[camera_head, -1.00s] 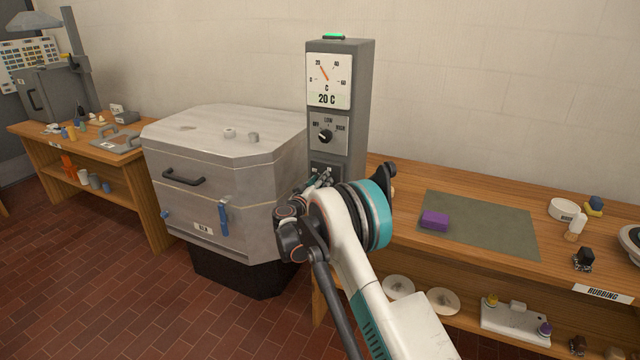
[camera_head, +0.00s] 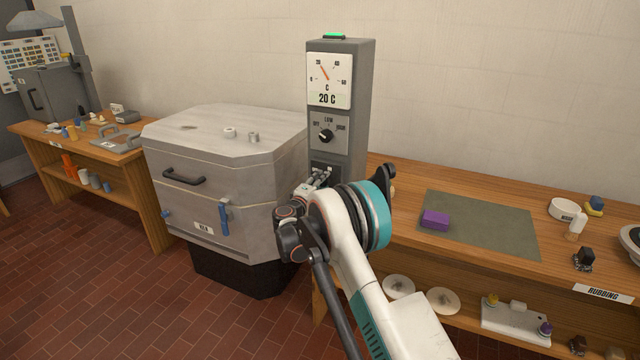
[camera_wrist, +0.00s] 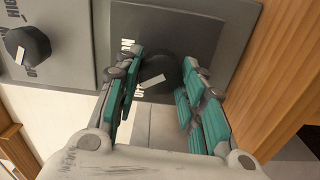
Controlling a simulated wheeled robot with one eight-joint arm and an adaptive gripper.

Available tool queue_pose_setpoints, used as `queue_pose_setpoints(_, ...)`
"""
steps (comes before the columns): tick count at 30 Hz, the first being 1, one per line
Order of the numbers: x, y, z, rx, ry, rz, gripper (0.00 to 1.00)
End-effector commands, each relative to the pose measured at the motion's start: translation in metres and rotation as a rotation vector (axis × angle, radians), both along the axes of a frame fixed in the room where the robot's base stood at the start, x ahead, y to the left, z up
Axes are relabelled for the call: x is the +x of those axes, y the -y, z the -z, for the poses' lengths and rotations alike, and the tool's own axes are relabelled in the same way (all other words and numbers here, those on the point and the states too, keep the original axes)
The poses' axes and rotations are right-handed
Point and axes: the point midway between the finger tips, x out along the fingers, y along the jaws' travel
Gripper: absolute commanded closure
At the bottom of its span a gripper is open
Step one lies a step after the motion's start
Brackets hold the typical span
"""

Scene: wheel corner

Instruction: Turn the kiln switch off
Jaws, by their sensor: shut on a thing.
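The kiln switch is a dark round knob with a pale pointer bar (camera_wrist: 153,81) on a dark square plate (camera_wrist: 190,28) in the wrist view. Small white lettering beside it is partly hidden by a finger. In the head view, the lower panel (camera_head: 324,168) of the grey control column (camera_head: 355,110) is partly covered by my gripper (camera_head: 318,181), and the switch itself is hidden. In the wrist view, my gripper (camera_wrist: 163,70) has its teal-padded fingers on either side of the knob, shut on it.
A LOW/HIGH dial (camera_head: 326,136) sits above the switch, under a gauge (camera_head: 329,80) reading 20 C. A green lamp (camera_head: 334,36) tops the column. The kiln (camera_head: 225,150) stands left. A wooden bench (camera_head: 400,180) with a purple block (camera_head: 435,220) is at right.

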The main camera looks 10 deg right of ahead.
Motion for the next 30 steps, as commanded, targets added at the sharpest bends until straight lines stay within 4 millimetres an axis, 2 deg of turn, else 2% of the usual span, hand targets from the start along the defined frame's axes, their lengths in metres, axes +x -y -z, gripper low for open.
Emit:
queue_pose_setpoints(15,0.0002,-0.0009,0.0016,-0.332,-0.241,-0.002,0.87)
queue_pose_setpoints(30,0.0001,-0.0010,0.0022,-0.437,-0.317,-0.003,0.87)
